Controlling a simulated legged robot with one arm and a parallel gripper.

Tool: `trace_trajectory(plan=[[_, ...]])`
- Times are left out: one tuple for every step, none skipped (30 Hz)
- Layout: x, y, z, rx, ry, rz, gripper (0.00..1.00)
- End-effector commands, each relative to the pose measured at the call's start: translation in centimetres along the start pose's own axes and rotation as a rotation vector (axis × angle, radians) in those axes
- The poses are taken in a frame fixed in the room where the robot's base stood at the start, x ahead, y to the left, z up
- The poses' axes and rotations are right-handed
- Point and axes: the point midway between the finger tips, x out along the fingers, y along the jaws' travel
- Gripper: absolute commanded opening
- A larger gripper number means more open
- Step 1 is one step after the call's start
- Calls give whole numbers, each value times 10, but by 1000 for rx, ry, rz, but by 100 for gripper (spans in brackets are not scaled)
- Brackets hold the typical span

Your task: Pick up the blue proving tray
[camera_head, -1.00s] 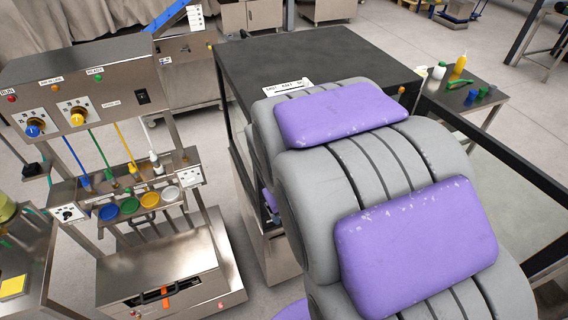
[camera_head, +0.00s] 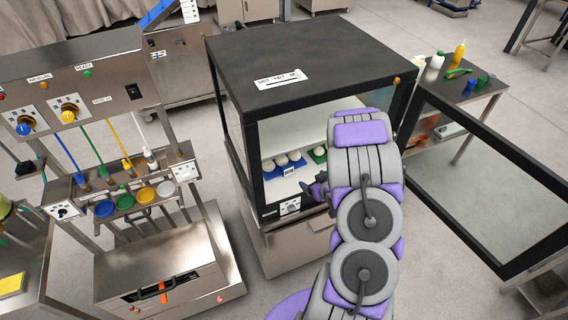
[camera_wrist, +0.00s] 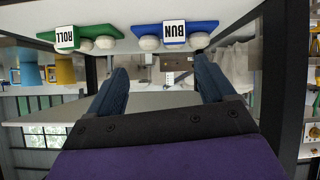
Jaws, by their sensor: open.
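The blue proving tray (camera_head: 282,172) rests inside the open glass-fronted cabinet, with pale dough balls on it. In the wrist view, which looks upside down, the blue tray (camera_wrist: 203,27) bears a white "BUN" label and lies beyond the fingertips, toward the right. My gripper (camera_head: 318,190) is at the cabinet's open front, close to the trays and apart from them. Its two dark fingers (camera_wrist: 160,80) are spread with nothing between them. A green tray (camera_head: 318,156) labelled "ROLL" sits beside the blue one.
The cabinet's glass door (camera_head: 490,175) stands swung open to the right. A side table (camera_head: 485,100) with bottles and small coloured items is behind it. A dispensing machine (camera_head: 110,170) with coloured bowls stands at the left. Clear floor shows between machine and cabinet.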

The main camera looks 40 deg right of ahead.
Motion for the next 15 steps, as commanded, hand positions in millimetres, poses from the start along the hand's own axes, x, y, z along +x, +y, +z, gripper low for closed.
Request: trace_trajectory(plan=[[1,-3,10,28,35,-12,83],[2,-6,12,42,60,-20,83],[2,-7,15,58,91,-27,83],[1,-9,16,68,112,-31,83],[1,-10,17,77,132,-36,83],[1,-11,19,90,150,-42,83],[1,-12,20,97,162,-45,83],[1,-13,20,103,174,-48,83],[2,-12,20,109,186,-50,83],[4,-12,20,113,192,-51,83],[6,-12,20,115,196,-52,83],[11,-11,19,116,201,-53,83],[16,-10,18,116,202,-54,83],[21,-10,17,116,202,-55,83],[28,-10,16,116,201,-55,83]])
